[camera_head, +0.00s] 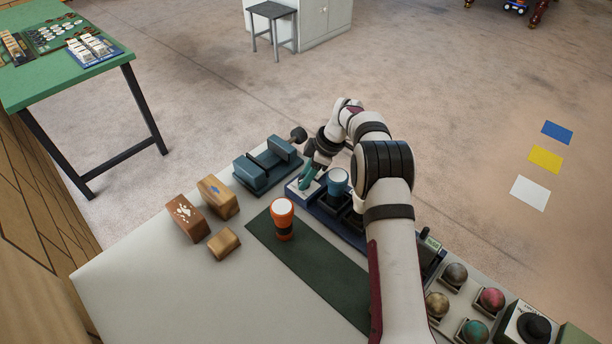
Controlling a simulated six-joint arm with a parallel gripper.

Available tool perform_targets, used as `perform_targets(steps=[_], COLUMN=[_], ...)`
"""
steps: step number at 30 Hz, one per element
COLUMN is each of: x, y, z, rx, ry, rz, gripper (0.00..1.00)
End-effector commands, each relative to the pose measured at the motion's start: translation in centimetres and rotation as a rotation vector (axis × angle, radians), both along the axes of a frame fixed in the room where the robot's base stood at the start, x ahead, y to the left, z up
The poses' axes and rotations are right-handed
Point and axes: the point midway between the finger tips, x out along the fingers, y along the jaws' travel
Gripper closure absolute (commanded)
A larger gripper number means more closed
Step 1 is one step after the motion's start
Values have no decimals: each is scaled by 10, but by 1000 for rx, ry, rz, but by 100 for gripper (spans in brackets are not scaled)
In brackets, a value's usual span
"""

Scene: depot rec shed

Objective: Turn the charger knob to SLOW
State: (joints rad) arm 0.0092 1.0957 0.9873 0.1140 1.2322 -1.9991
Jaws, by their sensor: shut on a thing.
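The charger (340,222) is a dark blue base along the far edge of the pale table, with a light panel (294,192) at its left end. A blue lamp-like thing with a pale top (337,182) stands in it. My gripper (306,184) has its teal fingers down at that panel, shut on the charger knob. The fingers hide the knob, and neither its pointer nor the SLOW mark can be read. My arm covers part of the charger.
An orange lamp-like thing (283,218) stands on a dark green mat (310,268). Wooden blocks (218,196) and a blue-grey holder (268,163) are to the left. Several coloured balls (490,300) and a box with a black dial (534,328) are at the lower right.

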Motion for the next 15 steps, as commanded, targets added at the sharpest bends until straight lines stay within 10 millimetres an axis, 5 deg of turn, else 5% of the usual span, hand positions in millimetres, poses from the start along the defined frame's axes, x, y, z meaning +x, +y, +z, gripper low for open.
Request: perform_targets(steps=[15], x=[0], y=[-2], z=[-2], rx=[-3], ry=[5], rz=[160], gripper=[100])
